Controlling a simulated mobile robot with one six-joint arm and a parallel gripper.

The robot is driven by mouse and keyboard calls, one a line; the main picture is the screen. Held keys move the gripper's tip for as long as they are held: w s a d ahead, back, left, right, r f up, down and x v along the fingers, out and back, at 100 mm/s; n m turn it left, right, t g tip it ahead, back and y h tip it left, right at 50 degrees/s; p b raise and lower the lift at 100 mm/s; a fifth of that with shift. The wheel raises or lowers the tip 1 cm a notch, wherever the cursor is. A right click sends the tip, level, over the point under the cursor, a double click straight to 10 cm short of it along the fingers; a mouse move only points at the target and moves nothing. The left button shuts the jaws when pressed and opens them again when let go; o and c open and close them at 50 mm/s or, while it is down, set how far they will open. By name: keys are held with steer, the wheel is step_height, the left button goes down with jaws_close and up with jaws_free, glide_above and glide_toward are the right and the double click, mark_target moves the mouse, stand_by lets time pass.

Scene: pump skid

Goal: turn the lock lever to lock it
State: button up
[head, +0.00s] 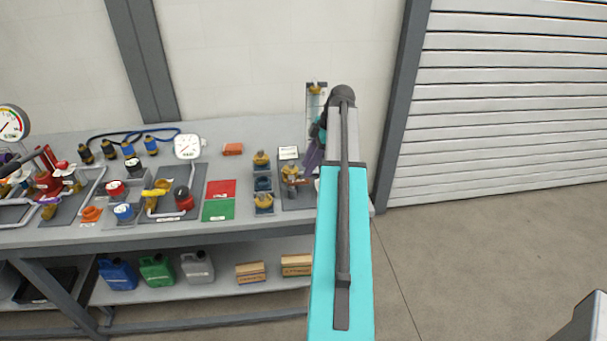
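My arm reaches up from the bottom of the head view to the right end of the bench. My gripper (314,152) is mostly hidden behind the arm; only a small dark and purplish part shows at the arm's left edge. It is close to a brass fitting with an orange-brown handle (292,174) on a grey plate. I cannot tell whether they touch, or whether the fingers are open or shut. The lock lever cannot be told apart for sure; this handle may be it. A clear upright panel with a brass piece (316,88) stands behind.
The grey bench (250,138) holds gauges (188,147), valves, pipes, a red mat (221,189) and a green mat (218,210). Brass parts (262,180) stand just left of the fitting. Jugs (157,270) and boxes (250,272) sit on the lower shelf.

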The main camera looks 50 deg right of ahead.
mark_target(300, 181)
steer(key=shift+p+x, duration=0.6)
steer(key=shift+x, duration=2.1)
jaws_close()
